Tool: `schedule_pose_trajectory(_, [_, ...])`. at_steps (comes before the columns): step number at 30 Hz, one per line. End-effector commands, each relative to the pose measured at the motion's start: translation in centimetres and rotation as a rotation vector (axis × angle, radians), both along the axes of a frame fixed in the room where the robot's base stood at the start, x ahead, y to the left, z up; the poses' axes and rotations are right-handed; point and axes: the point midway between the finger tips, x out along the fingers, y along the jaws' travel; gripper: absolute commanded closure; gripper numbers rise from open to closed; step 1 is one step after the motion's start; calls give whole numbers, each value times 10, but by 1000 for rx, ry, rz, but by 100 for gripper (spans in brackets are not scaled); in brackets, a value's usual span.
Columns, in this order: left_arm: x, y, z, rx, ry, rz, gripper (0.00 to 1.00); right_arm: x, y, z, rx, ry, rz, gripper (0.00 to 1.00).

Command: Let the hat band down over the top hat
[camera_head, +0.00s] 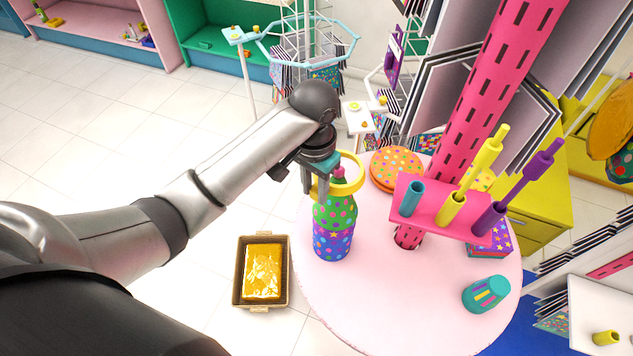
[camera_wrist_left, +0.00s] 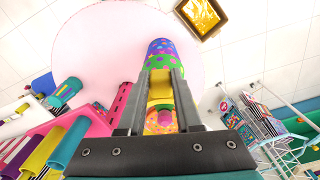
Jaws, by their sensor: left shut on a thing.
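A yellow ring, the hat band (camera_head: 348,192), is held between the fingers of my left gripper (camera_head: 314,186); it also shows in the left wrist view (camera_wrist_left: 160,88). The hat below is a green dotted, tapering piece (camera_head: 336,213) on a purple patterned cylinder (camera_head: 333,243), standing upright on the pink table. Its pink tip (camera_head: 338,172) shows inside the ring in the head view. The ring is level with the top; I cannot tell whether it touches the hat. The gripper hides part of the ring's left side. My right gripper is not in view.
The round pink table (camera_head: 400,310) carries a pink rack (camera_head: 443,208) with coloured tubes, a pink column, orange dotted discs (camera_head: 396,168) and a teal striped cup (camera_head: 486,294). A tray with a gold block (camera_head: 263,271) lies on the floor. The table's front is clear.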

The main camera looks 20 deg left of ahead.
Motion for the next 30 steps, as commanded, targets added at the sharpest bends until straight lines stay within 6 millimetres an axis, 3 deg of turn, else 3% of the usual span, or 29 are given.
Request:
schedule_pose_trajectory(6, [-1,0,-1,1,3,0,100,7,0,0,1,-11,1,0])
schedule_pose_trajectory(12, [-2,0,-16,0,4,0,100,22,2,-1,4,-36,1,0])
schedule_pose_trajectory(30, [-1,0,-66,1,3,0,100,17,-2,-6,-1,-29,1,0])
